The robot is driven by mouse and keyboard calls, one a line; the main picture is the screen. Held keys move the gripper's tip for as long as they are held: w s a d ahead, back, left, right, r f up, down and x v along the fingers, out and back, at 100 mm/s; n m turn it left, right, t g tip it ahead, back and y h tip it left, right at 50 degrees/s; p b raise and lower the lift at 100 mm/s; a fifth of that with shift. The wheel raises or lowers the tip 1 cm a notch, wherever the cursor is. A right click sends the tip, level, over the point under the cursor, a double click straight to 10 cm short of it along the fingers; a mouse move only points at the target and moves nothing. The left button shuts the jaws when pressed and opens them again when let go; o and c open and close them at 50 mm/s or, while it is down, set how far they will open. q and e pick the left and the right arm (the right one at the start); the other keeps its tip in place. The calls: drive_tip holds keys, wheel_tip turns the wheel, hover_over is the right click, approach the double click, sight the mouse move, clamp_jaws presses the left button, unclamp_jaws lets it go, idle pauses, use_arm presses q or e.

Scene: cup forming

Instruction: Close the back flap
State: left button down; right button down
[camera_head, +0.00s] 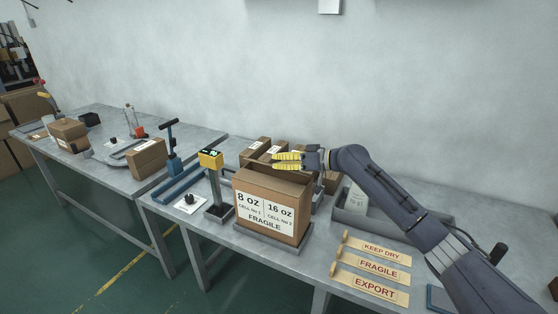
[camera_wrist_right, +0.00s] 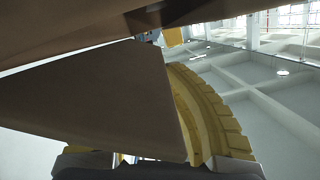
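The labelled cardboard box (camera_head: 267,219) stands upright on a dark base plate (camera_head: 272,243) near the bench's front edge. Its front reads 8 oz, 16 oz and FRAGILE. My right gripper (camera_head: 287,161) reaches in from the right, its yellow fingers just above the box's back top edge, one close beside the other. In the right wrist view a brown cardboard panel (camera_wrist_right: 100,95) covers much of the picture and hides part of a yellow finger (camera_wrist_right: 205,115). I cannot tell whether this panel is the back flap or whether it touches the finger. My left gripper is not in view.
Several smaller boxes (camera_head: 254,150) stand behind the labelled box. A yellow-headed post (camera_head: 211,160) is close on its left. A grey tray (camera_head: 385,216) and wooden stamps marked KEEP DRY (camera_head: 372,249), FRAGILE (camera_head: 376,269) and EXPORT (camera_head: 372,287) lie to its right.

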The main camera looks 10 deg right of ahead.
drive_tip(key=shift+s+f, duration=0.1)
drive_tip(key=shift+s, duration=0.05)
drive_tip(key=shift+s+a+f+n+t+h, duration=0.25)
drive_tip(key=shift+f+n, duration=0.15)
drive_tip(key=shift+n, duration=0.35)
drive_tip(key=shift+s+a+f+n+t+h, duration=0.15)
drive_tip(key=shift+s+a+f+n+t, duration=0.15)
drive_tip(key=shift+n, duration=0.45)
drive_tip(key=shift+f+n, duration=0.25)
drive_tip(key=shift+n, duration=0.05)
